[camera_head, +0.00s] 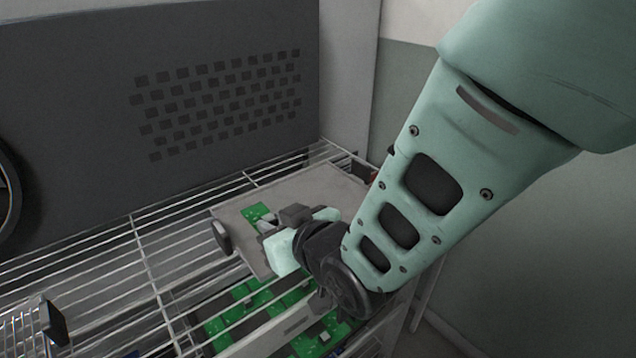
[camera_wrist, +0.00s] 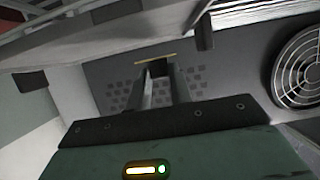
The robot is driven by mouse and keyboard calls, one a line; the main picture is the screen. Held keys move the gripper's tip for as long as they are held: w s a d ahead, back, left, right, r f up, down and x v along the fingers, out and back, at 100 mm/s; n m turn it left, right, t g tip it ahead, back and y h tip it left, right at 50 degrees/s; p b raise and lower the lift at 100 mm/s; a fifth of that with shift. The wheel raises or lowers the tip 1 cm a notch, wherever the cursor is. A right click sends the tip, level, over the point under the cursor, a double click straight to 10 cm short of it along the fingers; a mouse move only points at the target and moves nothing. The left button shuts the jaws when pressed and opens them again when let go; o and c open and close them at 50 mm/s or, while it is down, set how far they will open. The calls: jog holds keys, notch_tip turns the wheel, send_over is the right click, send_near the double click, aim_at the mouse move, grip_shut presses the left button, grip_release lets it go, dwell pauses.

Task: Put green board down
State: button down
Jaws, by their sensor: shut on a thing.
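A small green board (camera_head: 256,212) shows at the tip of my gripper (camera_head: 267,226) in the head view, over a grey flat panel (camera_head: 312,196) on the wire shelf. My gripper is shut on the green board. Whether the board touches the panel I cannot tell. In the wrist view the two fingers of my gripper (camera_wrist: 158,80) are close together, with a thin tan edge just beyond their tips. Part of the board is hidden by the gripper.
Several green boards (camera_head: 243,296) lie below the wire shelf (camera_head: 145,240). A dark perforated wall (camera_head: 80,100) stands behind. A round fan (camera_wrist: 298,68) shows right in the wrist view. Bare wire shelf extends left of the panel.

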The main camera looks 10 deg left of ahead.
jog(key=shift+f, duration=1.9)
jog(key=shift+f, duration=0.2)
jog(key=c, duration=1.3)
grip_release()
jog(key=shift+o, duration=0.2)
jog(key=shift+r, duration=0.1)
